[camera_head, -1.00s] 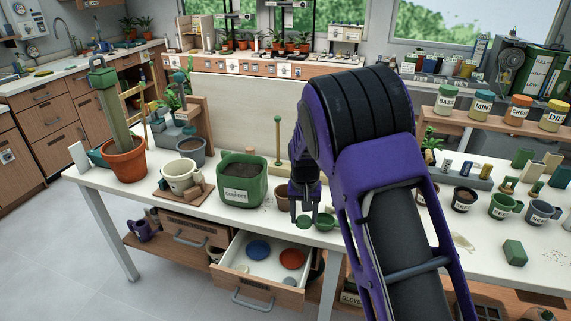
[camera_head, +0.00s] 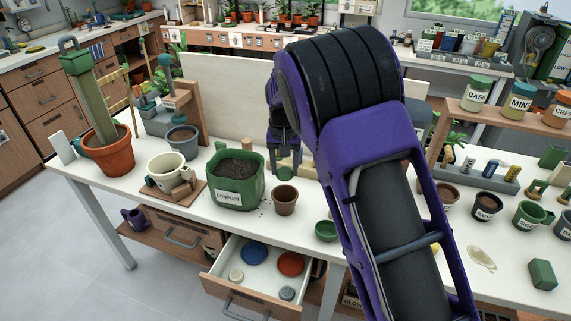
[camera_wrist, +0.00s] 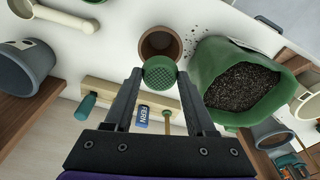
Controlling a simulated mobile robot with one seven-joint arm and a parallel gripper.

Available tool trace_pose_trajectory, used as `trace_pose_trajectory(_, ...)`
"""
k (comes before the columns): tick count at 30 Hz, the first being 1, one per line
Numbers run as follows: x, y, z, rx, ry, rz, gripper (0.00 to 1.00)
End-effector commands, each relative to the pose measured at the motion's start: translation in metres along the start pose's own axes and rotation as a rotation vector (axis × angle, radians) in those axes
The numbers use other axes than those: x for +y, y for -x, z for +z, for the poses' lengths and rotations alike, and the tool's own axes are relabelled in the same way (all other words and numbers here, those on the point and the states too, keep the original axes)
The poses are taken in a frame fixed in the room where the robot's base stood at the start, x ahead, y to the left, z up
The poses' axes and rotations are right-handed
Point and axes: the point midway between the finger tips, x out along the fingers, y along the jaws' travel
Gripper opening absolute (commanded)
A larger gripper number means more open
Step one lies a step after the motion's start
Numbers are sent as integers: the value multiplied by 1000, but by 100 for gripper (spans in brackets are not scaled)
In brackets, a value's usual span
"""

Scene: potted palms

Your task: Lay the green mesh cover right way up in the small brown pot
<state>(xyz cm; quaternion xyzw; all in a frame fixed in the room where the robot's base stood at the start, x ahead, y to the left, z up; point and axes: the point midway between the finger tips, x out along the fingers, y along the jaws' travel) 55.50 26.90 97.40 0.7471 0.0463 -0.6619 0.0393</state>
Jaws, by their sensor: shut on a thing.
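My gripper (camera_head: 286,172) is shut on the green mesh cover, a small round green disc with a fine grid. The mesh cover (camera_wrist: 160,74) shows between the fingertips in the wrist view, its gridded face toward the camera. I cannot tell which side is its right one. The small brown pot (camera_head: 285,203) stands upright on the white bench, right of the compost tub. In the wrist view the brown pot (camera_wrist: 160,40) lies just beyond the cover, which overlaps its near rim. The cover is apart from the bench.
The green compost tub (camera_head: 237,178) stands close left of the pot. A small green dish (camera_head: 327,230) lies to the pot's right. An open drawer (camera_head: 255,275) juts out below the bench front. A wooden block with a FERN label (camera_wrist: 142,113) is near my fingers.

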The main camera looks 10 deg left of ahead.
Motion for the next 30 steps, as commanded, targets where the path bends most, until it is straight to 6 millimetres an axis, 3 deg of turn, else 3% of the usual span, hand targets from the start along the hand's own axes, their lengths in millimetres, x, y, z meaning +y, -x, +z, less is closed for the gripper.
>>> trace_pose_trajectory(10,0,2,1,0,-33,8,25)
trace_pose_trajectory(24,0,-45,7,-1,-32,8,24)
trace_pose_trajectory(30,0,-56,8,-1,-32,8,24)
